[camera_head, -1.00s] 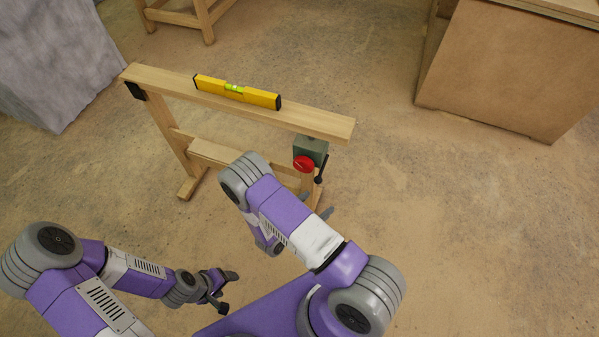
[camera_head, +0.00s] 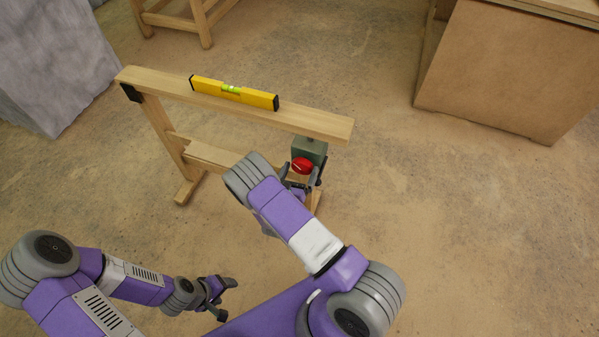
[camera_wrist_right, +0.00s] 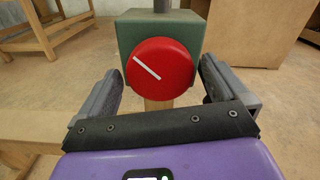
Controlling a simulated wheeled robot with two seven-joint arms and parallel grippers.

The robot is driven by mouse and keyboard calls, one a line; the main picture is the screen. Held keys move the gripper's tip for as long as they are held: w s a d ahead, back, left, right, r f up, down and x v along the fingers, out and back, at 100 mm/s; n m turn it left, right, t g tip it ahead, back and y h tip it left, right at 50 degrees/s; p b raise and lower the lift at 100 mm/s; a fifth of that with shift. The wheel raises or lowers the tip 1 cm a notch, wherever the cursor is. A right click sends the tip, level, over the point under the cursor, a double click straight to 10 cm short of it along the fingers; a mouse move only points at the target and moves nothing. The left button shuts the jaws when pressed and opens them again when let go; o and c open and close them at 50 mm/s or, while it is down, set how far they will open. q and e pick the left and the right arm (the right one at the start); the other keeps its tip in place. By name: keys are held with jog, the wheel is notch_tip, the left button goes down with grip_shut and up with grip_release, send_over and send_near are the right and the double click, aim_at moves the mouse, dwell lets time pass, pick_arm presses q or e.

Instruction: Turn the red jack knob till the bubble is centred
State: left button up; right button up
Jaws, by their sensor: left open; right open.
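The red jack knob (camera_head: 302,166) is on the front of a green jack box (camera_head: 311,149) under the right end of a wooden beam. In the right wrist view the knob (camera_wrist_right: 160,68) faces me, with a white line slanting from upper left to lower right. My right gripper (camera_head: 302,178) is open, its fingers (camera_wrist_right: 160,88) on both sides of the knob and apart from it. The yellow spirit level (camera_head: 208,86) lies on the beam. Its green vial (camera_head: 231,89) shows, but the bubble is too small to place. My left gripper (camera_head: 222,297) is open and empty at lower left.
The wooden beam (camera_head: 320,125) rests on a trestle frame with a lower rail (camera_head: 215,158). A large brown box (camera_head: 495,75) stands at the upper right and a grey block (camera_head: 50,60) at the upper left. The floor right of the jack is clear.

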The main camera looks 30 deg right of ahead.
jog(key=c, duration=1)
jog(key=shift+o, duration=0.2)
jog(key=shift+n, duration=0.4)
jog(key=n+p, duration=0.1)
jog(key=n, duration=0.2)
jog(key=shift+a, duration=0.1)
jog(key=shift+f+n+p, duration=0.1)
jog(key=shift+n+p, duration=0.25)
jog(key=shift+n, duration=1.65)
jog(key=o, duration=1)
jog(key=shift+c, duration=0.2)
